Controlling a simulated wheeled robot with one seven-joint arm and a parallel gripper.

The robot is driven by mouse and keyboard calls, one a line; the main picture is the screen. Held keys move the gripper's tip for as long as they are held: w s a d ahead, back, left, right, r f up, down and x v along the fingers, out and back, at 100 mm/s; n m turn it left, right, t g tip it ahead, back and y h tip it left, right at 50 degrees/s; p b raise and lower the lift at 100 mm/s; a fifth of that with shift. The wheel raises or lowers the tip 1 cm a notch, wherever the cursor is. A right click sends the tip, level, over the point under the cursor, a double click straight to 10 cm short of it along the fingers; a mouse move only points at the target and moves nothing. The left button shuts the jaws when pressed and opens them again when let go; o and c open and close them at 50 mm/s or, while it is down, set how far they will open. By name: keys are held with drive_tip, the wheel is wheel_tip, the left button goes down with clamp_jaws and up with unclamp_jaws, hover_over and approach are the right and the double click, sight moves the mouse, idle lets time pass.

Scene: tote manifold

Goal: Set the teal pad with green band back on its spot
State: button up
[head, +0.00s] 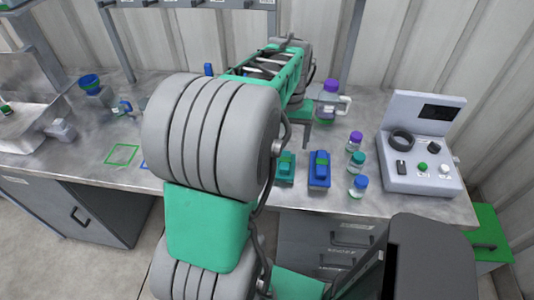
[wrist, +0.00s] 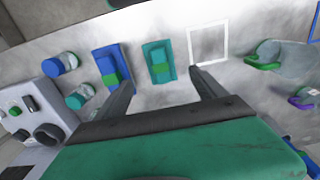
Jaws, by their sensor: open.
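The teal pad with the green band (wrist: 158,57) lies on the grey bench in the wrist view, left of a white square outline (wrist: 207,44) that is empty. It also shows in the head view (head: 287,168), just right of my arm. My gripper (wrist: 163,79) is open and empty, its two fingers spread apart. The teal pad shows beyond and between the fingertips, not held. A blue pad with a green band (wrist: 108,64) lies left of the teal pad, and in the head view it is at the right (head: 320,171).
Small lidded jars (head: 356,160) stand right of the pads. A grey control box (head: 421,145) stands farther right. A green square outline (head: 122,154) is on the left of the bench, with a blue outline partly hidden by my arm. A purple-topped flask (head: 330,98) stands behind.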

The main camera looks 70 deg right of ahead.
drive_tip(key=w+a+r+n+h, duration=0.1)
drive_tip(key=w+a+n, duration=0.2)
drive_tip(key=w+a, duration=0.5)
drive_tip(key=w+a+r+n, duration=0.1)
drive_tip(key=w+a+n, duration=0.3)
drive_tip(key=w, duration=0.8)
drive_tip(key=w+a+n+t, duration=0.1)
drive_tip(key=a+n, duration=0.3)
drive_tip(key=a, duration=1)
drive_tip(key=w+a+n+t+y, duration=0.1)
drive_tip(key=w+a+n, duration=0.3)
drive_tip(key=a, duration=1.1)
drive_tip(key=shift+w+n+t, duration=0.35)
drive_tip(key=shift+n+t, duration=0.05)
drive_tip(key=shift+t, duration=0.4)
drive_tip(key=shift+d, duration=0.1)
